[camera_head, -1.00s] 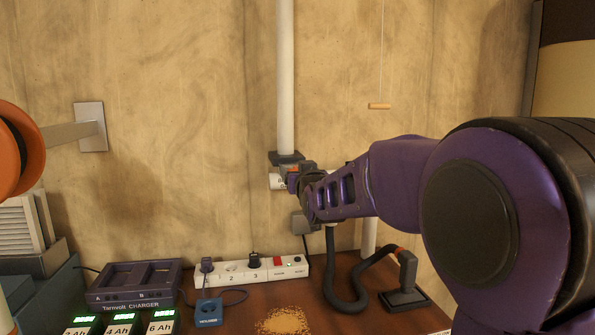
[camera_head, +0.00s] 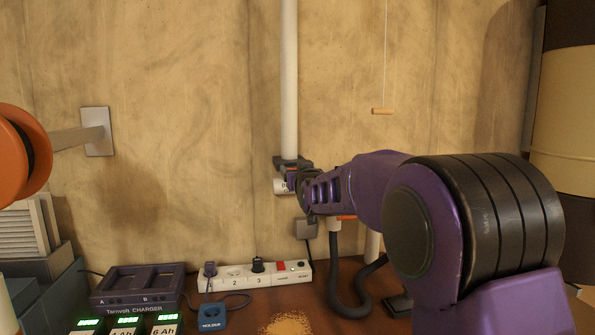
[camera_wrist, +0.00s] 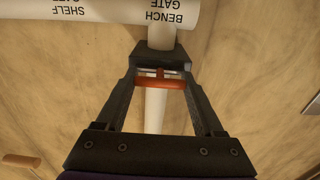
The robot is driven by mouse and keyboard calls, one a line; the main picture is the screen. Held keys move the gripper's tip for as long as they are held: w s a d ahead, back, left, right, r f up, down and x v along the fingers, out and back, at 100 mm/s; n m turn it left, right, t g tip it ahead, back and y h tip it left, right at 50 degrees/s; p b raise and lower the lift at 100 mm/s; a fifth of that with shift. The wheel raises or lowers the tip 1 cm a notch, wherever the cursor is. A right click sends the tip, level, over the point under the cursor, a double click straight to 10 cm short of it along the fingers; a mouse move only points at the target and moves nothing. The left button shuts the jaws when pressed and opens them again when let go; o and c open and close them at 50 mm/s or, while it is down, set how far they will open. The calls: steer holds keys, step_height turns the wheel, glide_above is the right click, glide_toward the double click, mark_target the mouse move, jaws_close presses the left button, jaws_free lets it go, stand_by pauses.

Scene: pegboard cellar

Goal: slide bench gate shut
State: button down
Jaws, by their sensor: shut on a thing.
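The bench gate's orange-red slide (camera_wrist: 160,83) lies between the fingers of my gripper (camera_wrist: 159,78) in the wrist view. The black fingers are shut on it. Behind it is a white pipe (camera_wrist: 158,36) branching from a thicker pipe lettered BENCH GATE (camera_wrist: 167,12), upside down in this view. In the camera_head view my gripper (camera_head: 293,178) is at the pipe junction, just below the dark collar of the upright white pipe (camera_head: 290,80). My gripper and wrist hide most of the gate there, so how far the slide is in cannot be told.
A SHELF GATE label (camera_wrist: 67,10) is on the same thick pipe. Below my arm are a black hose (camera_head: 337,270), a power strip (camera_head: 255,276), a charger (camera_head: 138,288) and a sawdust pile (camera_head: 287,325) on the bench. An orange reel (camera_head: 22,155) juts in left.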

jaws_free()
steer(key=shift+a+r, duration=0.1)
steer(key=shift+r, duration=0.15)
